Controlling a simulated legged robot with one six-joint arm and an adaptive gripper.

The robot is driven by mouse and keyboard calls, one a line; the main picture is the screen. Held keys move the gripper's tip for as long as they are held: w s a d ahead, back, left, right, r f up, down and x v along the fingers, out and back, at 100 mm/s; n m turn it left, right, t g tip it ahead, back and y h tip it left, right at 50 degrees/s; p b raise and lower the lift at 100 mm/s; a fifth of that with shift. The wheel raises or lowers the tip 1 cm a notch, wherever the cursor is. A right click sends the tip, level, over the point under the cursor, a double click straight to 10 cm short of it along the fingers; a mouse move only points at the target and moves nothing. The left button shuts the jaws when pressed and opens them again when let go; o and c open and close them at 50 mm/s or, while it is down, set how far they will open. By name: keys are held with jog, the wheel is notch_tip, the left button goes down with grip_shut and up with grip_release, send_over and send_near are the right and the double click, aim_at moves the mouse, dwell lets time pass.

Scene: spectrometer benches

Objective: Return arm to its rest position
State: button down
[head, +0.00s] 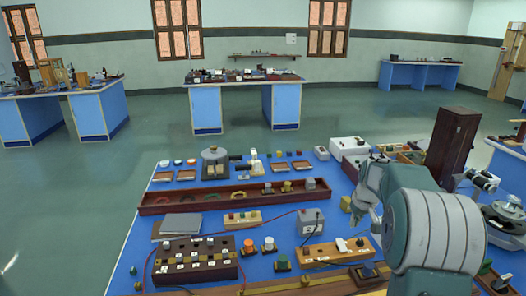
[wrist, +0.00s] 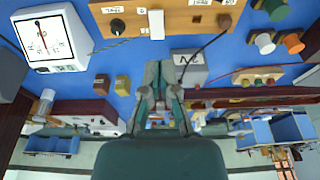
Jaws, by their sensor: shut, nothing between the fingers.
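My gripper (wrist: 158,72) shows in the middle of the wrist view, its two grey fingers close together with nothing held between them. It hangs over the blue bench top (wrist: 110,70). In the head view my grey-green arm (head: 430,230) is bent over the right part of the bench, with its wrist end (head: 368,190) left of the large round joint. The fingertips are hard to make out there. A grey box marked 2V (wrist: 188,62) lies just beyond the fingers in the wrist view; it also stands on the bench in the head view (head: 310,222).
A wooden board with knobs (head: 335,254) lies near the arm. A tall dark wooden case (head: 452,140) stands behind it. A long red-brown tray (head: 160,203) crosses the bench, and a brown terminal block (head: 195,262) is at the front. Open floor (head: 60,190) lies left.

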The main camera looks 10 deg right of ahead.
jog(key=s+a+r+t, duration=0.1)
jog(key=s+a+r, duration=1.1)
jog(key=s+a, duration=0.15)
jog(key=s+a+f+t, duration=0.1)
jog(key=s+a, duration=0.3)
jog(key=s, duration=0.5)
jog(key=s+a+t, duration=0.1)
jog(key=s+a, duration=0.3)
jog(key=s, duration=0.5)
jog(key=shift+s+a+f, duration=0.3)
jog(key=shift+f, duration=0.1)
